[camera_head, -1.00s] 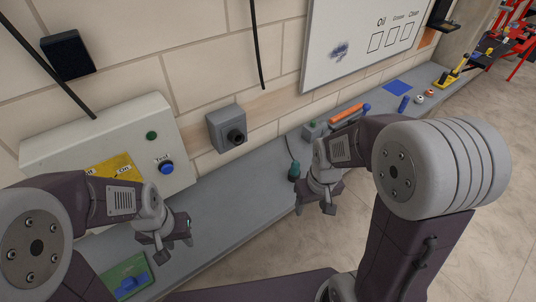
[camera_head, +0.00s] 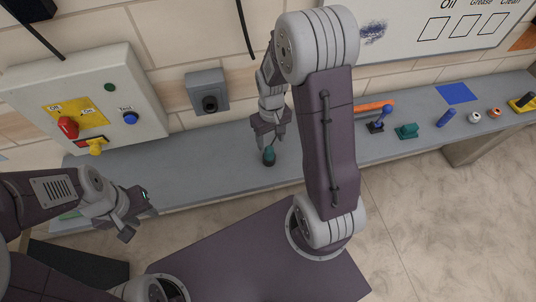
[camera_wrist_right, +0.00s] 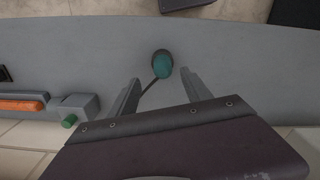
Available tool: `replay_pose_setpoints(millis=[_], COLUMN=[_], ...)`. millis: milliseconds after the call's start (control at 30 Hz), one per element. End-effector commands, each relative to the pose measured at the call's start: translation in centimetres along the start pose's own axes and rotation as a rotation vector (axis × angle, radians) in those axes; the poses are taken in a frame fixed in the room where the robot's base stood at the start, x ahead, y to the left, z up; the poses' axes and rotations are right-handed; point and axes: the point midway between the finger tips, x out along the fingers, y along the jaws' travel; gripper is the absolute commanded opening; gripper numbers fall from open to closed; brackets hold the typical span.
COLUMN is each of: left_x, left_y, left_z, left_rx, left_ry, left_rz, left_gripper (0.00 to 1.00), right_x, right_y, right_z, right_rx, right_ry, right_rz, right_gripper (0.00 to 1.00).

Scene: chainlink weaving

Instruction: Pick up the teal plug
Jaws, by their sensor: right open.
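The teal plug (camera_head: 269,156) stands on the grey bench near its front edge. My right gripper (camera_head: 270,141) is open, pointing down just above and behind it. In the right wrist view the plug (camera_wrist_right: 162,64) shows as a rounded teal top with a dark rim, just beyond the open fingertips (camera_wrist_right: 159,79) and roughly centred between them. A dark cable runs from the plug back between the fingers. No contact with the plug shows. My left gripper (camera_head: 139,222) is open and empty, at the bench's front edge on the left.
A grey socket box (camera_head: 207,92) is on the wall behind. A control panel (camera_head: 90,85) with a red knob, yellow lever and blue button is at left. A green block (camera_head: 407,131) and blue-handled piece (camera_head: 379,119) are right of my right arm.

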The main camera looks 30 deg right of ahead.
Motion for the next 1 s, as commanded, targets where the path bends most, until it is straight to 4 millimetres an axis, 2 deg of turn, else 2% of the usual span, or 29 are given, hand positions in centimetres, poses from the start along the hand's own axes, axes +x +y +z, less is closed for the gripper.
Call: replay_pose_setpoints(millis=[100, 267, 433, 533, 800, 867, 1000], left_x=[-0.3, -0.4, -1.4, -1.4, -1.3, -1.3, -1.3], left_y=[0.0, 0.0, 0.0, 0.0, 0.0, 0.0, 0.0], left_z=[0.0, 0.0, -0.1, -0.1, -0.1, -0.1, -0.1], left_rx=[0.0, 0.0, 0.0, 0.0, 0.0, 0.0, 0.0], left_ry=[0.0, 0.0, 0.0, 0.0, 0.0, 0.0, 0.0], left_rz=[0.0, 0.0, 0.0, 0.0, 0.0, 0.0, 0.0], left_gripper=[0.36, 0.36, 0.36, 0.36, 0.36, 0.36, 0.36], right_x=[1.5, 2.0, 4.8, 6.4, 7.0, 7.0, 7.0], right_y=[-0.1, -0.1, -0.8, -0.7, -0.7, -0.7, -0.7], right_z=[0.1, 0.0, 0.1, -0.1, -0.2, -0.2, -0.2], right_rx=[0.0, -0.001, -0.001, 0.001, 0.0, 0.0, 0.0], right_ry=[-0.003, -0.001, -0.007, -0.003, 0.002, 0.001, 0.001], right_rz=[-0.001, 0.0, -0.001, 0.0, 0.0, 0.0, 0.0], right_gripper=[0.57, 0.57, 0.57, 0.57, 0.57, 0.43, 0.04])
